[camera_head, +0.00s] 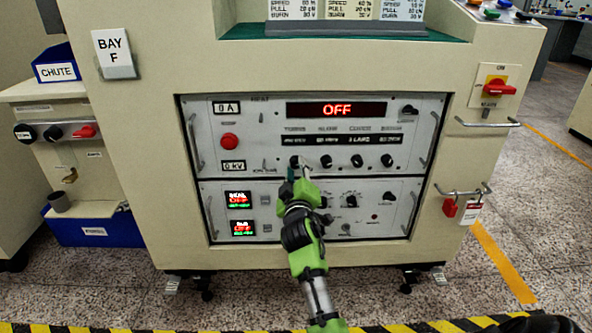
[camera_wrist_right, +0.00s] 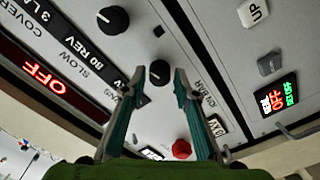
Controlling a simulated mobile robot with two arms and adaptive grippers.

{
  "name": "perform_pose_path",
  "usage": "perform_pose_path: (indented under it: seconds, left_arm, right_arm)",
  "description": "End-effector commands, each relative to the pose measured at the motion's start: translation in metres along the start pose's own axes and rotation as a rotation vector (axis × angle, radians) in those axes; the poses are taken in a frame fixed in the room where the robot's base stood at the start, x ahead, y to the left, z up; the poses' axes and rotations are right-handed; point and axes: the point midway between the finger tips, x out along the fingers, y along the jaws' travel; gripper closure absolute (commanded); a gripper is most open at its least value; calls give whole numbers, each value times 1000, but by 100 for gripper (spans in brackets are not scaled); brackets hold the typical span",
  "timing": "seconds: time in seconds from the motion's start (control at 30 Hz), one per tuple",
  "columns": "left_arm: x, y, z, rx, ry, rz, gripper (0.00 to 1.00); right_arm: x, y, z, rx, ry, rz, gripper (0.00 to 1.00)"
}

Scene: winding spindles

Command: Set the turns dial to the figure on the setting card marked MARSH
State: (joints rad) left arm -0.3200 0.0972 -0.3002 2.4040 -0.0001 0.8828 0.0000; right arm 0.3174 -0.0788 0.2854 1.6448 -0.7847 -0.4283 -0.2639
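The turns dial is a black knob (camera_head: 295,162), leftmost in the upper panel's row; it also shows in the right wrist view (camera_wrist_right: 160,71). My right gripper (camera_head: 299,174) is open, its teal fingertips on either side of this knob in the right wrist view (camera_wrist_right: 159,80). I cannot tell whether they touch it. The turns readout (camera_head: 296,140) is too small to read. Three setting cards (camera_head: 347,9) stand on top of the machine; their upper parts are cut off and no name MARSH shows. My left gripper is not in view.
Several similar knobs (camera_head: 356,161) sit close to the right of the turns dial. A red display (camera_head: 337,109) above reads OFF. A red button (camera_head: 229,141) lies to the left. Metal handles (camera_head: 194,141) flank the panel. A lower panel (camera_head: 270,222) has more knobs.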

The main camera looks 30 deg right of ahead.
Motion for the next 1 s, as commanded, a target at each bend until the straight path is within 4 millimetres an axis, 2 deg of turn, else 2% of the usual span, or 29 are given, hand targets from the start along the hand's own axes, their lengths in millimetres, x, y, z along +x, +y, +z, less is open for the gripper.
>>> perform_pose_path:
  seconds: [0.43, 0.8, 1.0]
  left_arm:
    - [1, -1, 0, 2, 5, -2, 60]
    - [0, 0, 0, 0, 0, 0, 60]
    - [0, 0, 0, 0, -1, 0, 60]
  right_arm:
    - [-6, 0, 0, -2, 2, 0, 62]
    - [-60, -1, 1, -1, 0, -1, 62]
    - [-75, 0, 0, 0, 0, -1, 62]
